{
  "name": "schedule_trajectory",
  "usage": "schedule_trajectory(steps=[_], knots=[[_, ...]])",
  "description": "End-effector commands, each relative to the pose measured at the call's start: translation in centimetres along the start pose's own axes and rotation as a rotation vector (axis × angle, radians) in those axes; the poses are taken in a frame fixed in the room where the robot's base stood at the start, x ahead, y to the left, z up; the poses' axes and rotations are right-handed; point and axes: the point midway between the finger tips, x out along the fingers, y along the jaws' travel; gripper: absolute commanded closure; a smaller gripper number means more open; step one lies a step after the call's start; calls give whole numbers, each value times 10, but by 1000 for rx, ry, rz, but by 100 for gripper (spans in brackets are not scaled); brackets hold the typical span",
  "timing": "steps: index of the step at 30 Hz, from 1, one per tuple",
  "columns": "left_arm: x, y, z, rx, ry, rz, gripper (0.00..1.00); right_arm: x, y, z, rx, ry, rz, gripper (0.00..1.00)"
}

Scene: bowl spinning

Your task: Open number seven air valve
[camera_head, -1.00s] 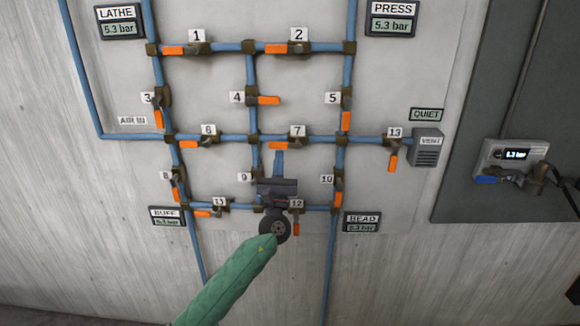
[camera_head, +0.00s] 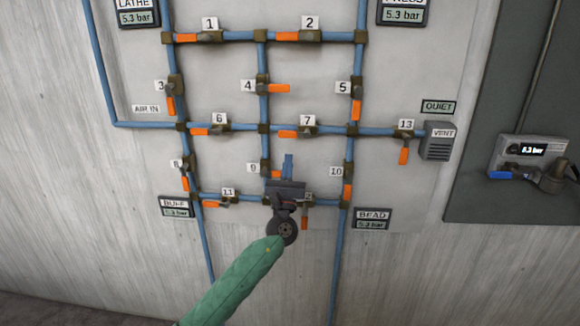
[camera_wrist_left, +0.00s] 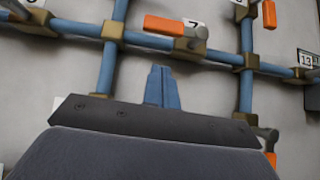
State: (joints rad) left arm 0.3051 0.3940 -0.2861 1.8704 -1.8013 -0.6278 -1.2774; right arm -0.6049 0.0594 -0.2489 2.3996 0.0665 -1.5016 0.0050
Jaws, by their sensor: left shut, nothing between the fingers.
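The number seven valve (camera_head: 309,131) is on the middle horizontal blue pipe, under its "7" label (camera_head: 308,120). Its orange handle (camera_head: 289,134) points left, roughly along the pipe. In the left wrist view the same handle (camera_wrist_left: 172,27) is at the top centre, with the "7" label partly hidden behind the valve. My left gripper (camera_head: 288,163) is just below the handle in the head view, its blue fingers pointing up. The fingers are shut and empty, and a gap shows between them and the handle. They also show in the left wrist view (camera_wrist_left: 163,86). My right gripper is not in view.
Other orange-handled valves line the pipe grid, including valve 6 (camera_head: 199,131), valve 4 (camera_head: 277,88) and valve 13 (camera_head: 404,155). My left arm covers part of the lower pipe near valve 12. A grey vent box (camera_head: 438,140) stands at the right.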

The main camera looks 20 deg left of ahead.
Motion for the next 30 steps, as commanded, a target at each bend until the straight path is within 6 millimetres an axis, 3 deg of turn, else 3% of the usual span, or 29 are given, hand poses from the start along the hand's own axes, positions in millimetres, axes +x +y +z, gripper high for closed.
schedule_trajectory(steps=[1,3,12,18,24,30], knots=[[-16,-2,-3,-2,3,-2,100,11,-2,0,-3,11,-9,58],[-31,-2,-4,-1,4,-3,100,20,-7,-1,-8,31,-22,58],[-80,-3,-2,-1,3,-2,100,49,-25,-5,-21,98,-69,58],[-94,-4,0,0,2,-3,100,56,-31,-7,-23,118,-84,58],[-95,-4,0,-11,2,-2,100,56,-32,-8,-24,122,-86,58],[-95,1,2,-132,-7,23,100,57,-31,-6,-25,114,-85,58]])
